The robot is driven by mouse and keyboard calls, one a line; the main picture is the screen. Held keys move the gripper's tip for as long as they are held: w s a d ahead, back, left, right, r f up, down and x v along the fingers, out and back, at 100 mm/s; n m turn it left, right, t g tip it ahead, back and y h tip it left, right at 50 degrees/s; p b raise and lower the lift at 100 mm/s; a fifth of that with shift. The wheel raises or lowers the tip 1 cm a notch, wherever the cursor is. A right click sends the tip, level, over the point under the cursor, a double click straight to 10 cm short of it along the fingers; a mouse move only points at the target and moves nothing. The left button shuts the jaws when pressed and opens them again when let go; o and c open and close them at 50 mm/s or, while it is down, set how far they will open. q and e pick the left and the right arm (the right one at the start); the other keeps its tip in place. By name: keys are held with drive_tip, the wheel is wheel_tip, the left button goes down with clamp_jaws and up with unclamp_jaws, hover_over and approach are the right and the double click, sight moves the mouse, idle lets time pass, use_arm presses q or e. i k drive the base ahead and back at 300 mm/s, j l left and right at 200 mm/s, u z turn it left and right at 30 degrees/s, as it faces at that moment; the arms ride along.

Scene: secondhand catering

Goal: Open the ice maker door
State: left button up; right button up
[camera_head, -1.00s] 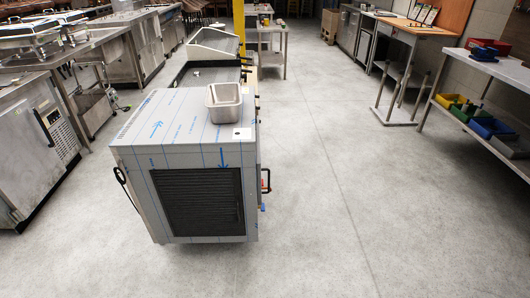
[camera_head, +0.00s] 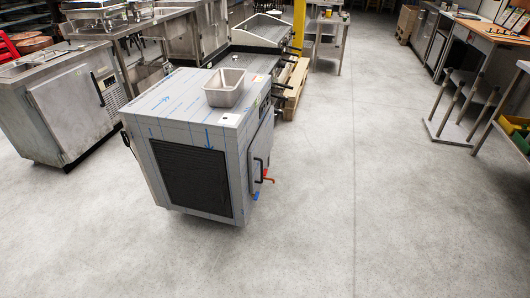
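A boxy steel unit with blue-lined film (camera_head: 213,133), which looks like the ice maker, stands near the middle of the head view. A black vent grille (camera_head: 191,181) covers its near face. Its right face is seen at a steep angle and carries a door that looks shut, with a dark vertical handle (camera_head: 258,170). Red and blue fittings (camera_head: 267,178) stick out low beside that handle. An empty metal pan (camera_head: 224,88) stands on top of the unit. Neither of my grippers is in view.
Open grey floor (camera_head: 330,220) lies to the right of and in front of the unit. A steel cabinet with a black handle (camera_head: 73,108) stands at the left. Cooking equipment and a wooden pallet (camera_head: 295,90) are behind the unit. A steel table with bins (camera_head: 515,125) stands at the right edge.

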sight(259, 150)
drive_tip(key=i+l, duration=0.35)
drive_tip(key=i, duration=0.15)
drive_tip(key=i+l+u, duration=0.1)
drive_tip(key=i+l, duration=0.2)
drive_tip(key=i, duration=0.2)
